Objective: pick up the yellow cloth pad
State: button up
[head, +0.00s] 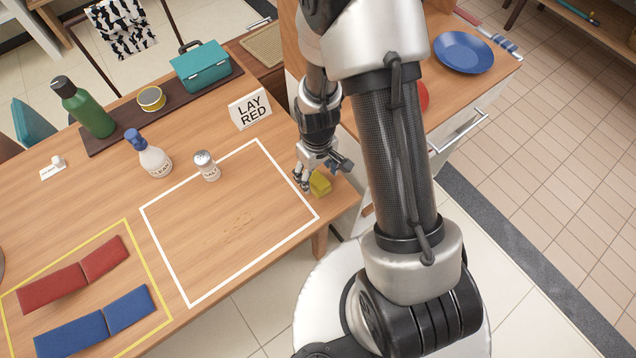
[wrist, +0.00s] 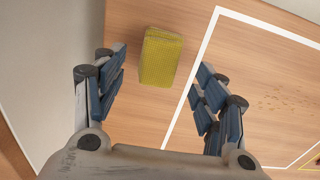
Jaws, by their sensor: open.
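The yellow cloth pad (head: 320,184) lies on the wooden table near its right edge, just outside the white outlined rectangle. In the wrist view the pad (wrist: 160,57) is a small textured yellow block lying beyond the fingertips, between the lines of the two fingers. My gripper (head: 323,170) is above the table by the pad, pointing down. In the wrist view my gripper (wrist: 160,85) is open, its blue-padded fingers wide apart with nothing between them. The gripper partly hides the pad in the head view.
A "LAY RED" sign (head: 250,109), a shaker (head: 206,166) and a spray bottle (head: 149,155) stand left of my gripper. Crumbs (head: 238,224) lie inside the white outline. Red (head: 76,274) and blue (head: 95,322) cloths lie at lower left. The table edge is close beside the pad.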

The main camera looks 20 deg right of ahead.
aim_at(318, 180)
notch_tip(318, 180, down, 4)
jog(key=shift+d+f+b, duration=0.1)
jog(key=shift+f+b, duration=0.1)
jog(key=shift+b, duration=0.6)
jog(key=shift+r, duration=0.1)
jog(key=c, duration=1.1)
jog(key=shift+o, duration=0.2)
jog(key=shift+r, duration=0.1)
notch_tip(318, 180, up, 20)
jog(key=p, duration=0.7)
